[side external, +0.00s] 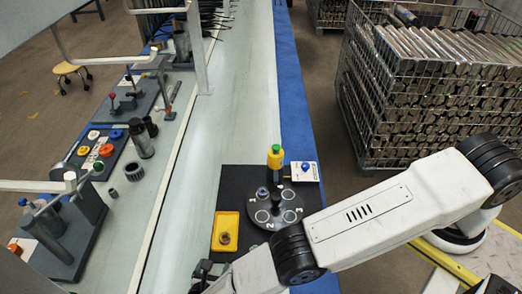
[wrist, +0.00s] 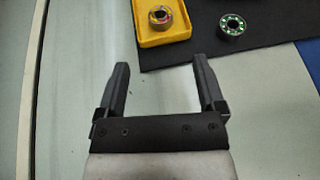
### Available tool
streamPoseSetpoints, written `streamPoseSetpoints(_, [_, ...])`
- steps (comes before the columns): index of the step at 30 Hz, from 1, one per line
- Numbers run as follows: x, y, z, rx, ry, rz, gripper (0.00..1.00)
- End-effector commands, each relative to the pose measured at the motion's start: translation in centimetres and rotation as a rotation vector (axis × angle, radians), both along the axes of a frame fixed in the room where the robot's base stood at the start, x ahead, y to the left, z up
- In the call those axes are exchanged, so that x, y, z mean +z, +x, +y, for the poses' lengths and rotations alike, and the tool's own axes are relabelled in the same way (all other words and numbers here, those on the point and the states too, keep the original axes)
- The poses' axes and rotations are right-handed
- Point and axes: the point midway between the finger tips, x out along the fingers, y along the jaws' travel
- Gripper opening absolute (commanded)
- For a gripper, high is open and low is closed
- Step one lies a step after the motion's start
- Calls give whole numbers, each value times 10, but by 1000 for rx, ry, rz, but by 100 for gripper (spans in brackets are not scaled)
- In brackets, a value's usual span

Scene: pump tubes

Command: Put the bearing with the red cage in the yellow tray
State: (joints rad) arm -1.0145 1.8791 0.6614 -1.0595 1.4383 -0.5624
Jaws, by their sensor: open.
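The yellow tray (side external: 226,216) lies on the black mat, and it also shows at the top of the wrist view (wrist: 147,39). The bearing with the red cage (wrist: 161,15) sits inside the tray; in the side view it is a small brownish ring (side external: 225,238). My gripper (wrist: 161,66) is open with nothing between its fingers. It is over the pale bench, just short of the tray, and not touching the bearing. In the side view only dark parts of it show at the bottom.
A bearing with a green cage (wrist: 232,25) lies on the black mat (wrist: 262,48), right of the tray. A round grey plate (side external: 279,219) with numbered places holds another bearing (side external: 262,193).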

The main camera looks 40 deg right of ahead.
Motion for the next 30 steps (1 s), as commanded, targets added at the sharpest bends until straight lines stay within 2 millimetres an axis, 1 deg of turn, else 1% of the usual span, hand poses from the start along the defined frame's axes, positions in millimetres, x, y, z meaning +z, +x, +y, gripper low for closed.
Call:
streamPoseSetpoints(8, [1,2,-1,-6,5,2,88])
streamPoseSetpoints(14, [13,13,-6,-58,53,15,88])
streamPoseSetpoints(20, [39,33,-21,-179,165,37,88])
streamPoseSetpoints(24, [63,47,-37,-288,265,47,88])
streamPoseSetpoints(30, [100,61,-65,-451,413,45,88])
